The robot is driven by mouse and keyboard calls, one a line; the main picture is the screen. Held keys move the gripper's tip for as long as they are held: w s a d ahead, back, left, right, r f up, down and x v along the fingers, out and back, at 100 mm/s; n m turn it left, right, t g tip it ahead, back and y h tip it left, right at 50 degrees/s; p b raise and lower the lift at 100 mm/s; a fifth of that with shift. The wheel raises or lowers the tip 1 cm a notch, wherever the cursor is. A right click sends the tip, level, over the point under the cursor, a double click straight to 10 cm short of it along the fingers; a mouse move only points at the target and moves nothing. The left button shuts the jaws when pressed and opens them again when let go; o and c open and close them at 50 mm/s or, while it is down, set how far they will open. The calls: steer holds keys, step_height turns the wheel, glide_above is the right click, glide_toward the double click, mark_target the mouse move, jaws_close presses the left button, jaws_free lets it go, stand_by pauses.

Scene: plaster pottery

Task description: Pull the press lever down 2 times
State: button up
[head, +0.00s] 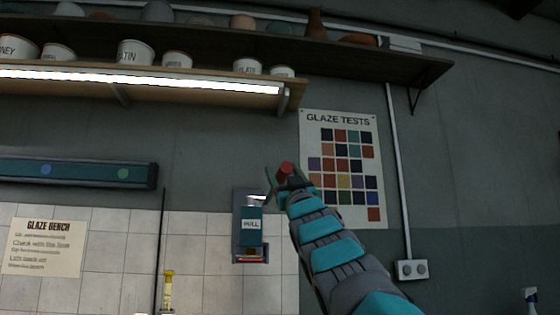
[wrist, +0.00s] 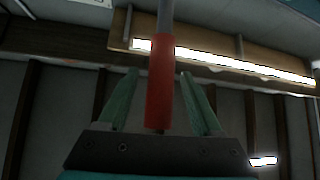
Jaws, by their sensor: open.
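The press lever shows in the wrist view as a grey rod with a red grip (wrist: 160,85). The red grip stands between the two green fingers of my gripper (wrist: 160,95), with a gap on each side. In the head view the red end of the lever (head: 286,169) is at my gripper (head: 279,178), above and to the right of a wall-mounted box with a teal plate marked PULL (head: 251,225). My gripper is open around the grip. The rest of the lever is hidden behind my arm and gripper in the head view.
A lit shelf (head: 200,86) with several pots runs above on the left, and a higher shelf (head: 400,62) is over it. A glaze tests poster (head: 345,208) hangs behind my arm. A wall socket (head: 412,270) is at lower right.

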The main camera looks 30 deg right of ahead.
steer(key=shift+p+x, duration=0.7)
steer(key=shift+x, duration=0.7)
steer(key=shift+f, duration=0.1)
steer(key=shift+c, duration=0.4)
jaws_close()
